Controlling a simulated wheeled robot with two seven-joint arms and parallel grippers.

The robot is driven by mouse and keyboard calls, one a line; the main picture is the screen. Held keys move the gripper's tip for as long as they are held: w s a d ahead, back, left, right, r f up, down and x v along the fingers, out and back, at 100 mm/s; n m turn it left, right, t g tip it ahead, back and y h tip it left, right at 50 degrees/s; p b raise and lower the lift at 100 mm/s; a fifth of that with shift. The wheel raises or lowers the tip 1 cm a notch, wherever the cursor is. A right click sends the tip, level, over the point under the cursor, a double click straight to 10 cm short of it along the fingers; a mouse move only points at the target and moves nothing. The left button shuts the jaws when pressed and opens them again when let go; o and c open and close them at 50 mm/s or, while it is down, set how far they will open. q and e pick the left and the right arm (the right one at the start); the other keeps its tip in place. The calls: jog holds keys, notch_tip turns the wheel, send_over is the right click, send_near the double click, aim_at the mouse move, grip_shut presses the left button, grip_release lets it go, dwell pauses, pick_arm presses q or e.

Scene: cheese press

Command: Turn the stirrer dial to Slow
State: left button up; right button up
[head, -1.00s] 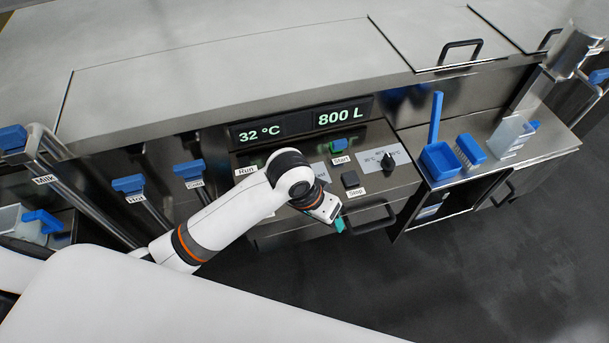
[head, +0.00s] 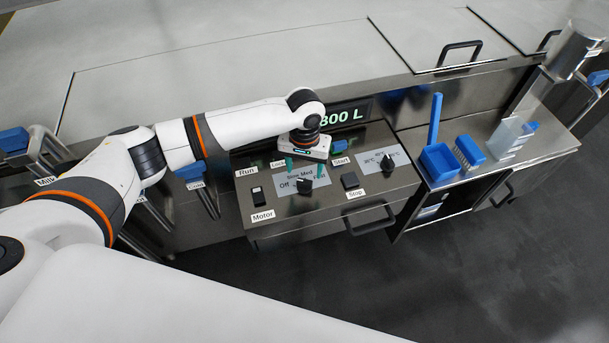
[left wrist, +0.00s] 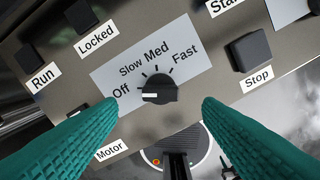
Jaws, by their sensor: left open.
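The stirrer dial (head: 304,186) is a black knob on a grey plate marked Off, Slow, Med and Fast. In the left wrist view the dial (left wrist: 159,89) sits between and beyond my fingertips, and its white mark points left toward Off. My left gripper (head: 306,168) is open, with teal fingers pointing down just behind the dial in the head view. In the left wrist view the fingers of this gripper (left wrist: 161,102) stand apart on either side of the dial, with no visible contact. My right gripper is not in view.
Nearby are the Motor switch (head: 257,195), Stop button (head: 350,181), blue Start button (head: 340,145) and a temperature dial (head: 387,163). A drawer handle (head: 370,219) juts from the front. My arm hides part of the display.

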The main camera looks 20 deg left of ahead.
aim_at(305, 180)
pick_arm(q)
notch_tip(305, 180, down, 5)
jog(key=shift+f, duration=0.1)
dwell(0.3)
jog(key=c, duration=1)
jog(key=shift+r+m+p, duration=0.2)
jog(key=shift+m+p, duration=0.95)
jog(key=shift+m, duration=0.25)
jog(key=shift+m+p, duration=0.45)
jog(key=shift+m, duration=0.75)
jog(key=shift+f+m+p, duration=0.1)
jog(key=shift+m+p, duration=0.25)
jog(key=shift+m, duration=0.85)
